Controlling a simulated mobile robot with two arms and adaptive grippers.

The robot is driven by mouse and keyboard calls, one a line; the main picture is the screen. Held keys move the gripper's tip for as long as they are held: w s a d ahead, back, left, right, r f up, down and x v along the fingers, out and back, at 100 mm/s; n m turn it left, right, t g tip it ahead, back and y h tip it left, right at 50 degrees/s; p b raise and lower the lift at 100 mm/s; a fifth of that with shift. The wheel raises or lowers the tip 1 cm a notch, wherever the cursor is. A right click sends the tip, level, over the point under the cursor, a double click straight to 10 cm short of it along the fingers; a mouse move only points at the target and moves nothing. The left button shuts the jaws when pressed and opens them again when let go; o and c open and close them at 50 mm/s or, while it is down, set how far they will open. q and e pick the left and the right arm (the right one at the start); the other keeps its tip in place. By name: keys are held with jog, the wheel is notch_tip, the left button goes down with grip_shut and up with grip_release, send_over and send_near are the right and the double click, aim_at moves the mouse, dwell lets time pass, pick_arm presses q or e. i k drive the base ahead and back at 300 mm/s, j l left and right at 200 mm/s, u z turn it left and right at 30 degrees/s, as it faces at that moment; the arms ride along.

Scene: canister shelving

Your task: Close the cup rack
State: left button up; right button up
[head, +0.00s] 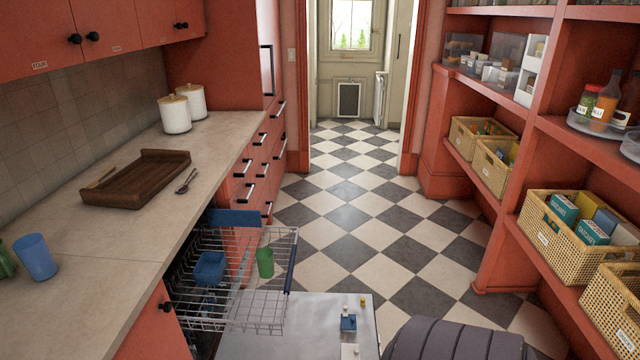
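The cup rack (235,318) is a silver wire rack pulled out from under the left counter, above an open dishwasher door (300,318). A dark handle bar (291,262) runs along its right edge. A green cup (265,262) and a blue cup or bowl (209,268) sit in the rack. A flat blue piece (235,218) shows at its far side. Neither of my grippers is in view.
A blue cup (36,257), a brown tray (137,180) and white canisters (175,115) stand on the counter. Small blue and yellow items (348,322) are on the open door. Shelves with baskets (570,235) line the right. The checkered floor (360,220) ahead is clear.

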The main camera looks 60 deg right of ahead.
aim_at(287, 290)
jog(key=z, duration=0.4)
jog(key=l+z, duration=0.1)
jog(key=z, duration=0.65)
jog(key=i+l+z, duration=0.1)
jog(key=z, duration=0.3)
jog(key=i+l+u, duration=0.4)
jog(key=l, duration=0.2)
jog(key=i+l+u, duration=0.2)
jog(key=l, duration=0.15)
jog(key=i+l+u, duration=0.2)
jog(key=l, duration=0.2)
jog(key=l+u, duration=0.2)
jog(key=l, duration=0.15)
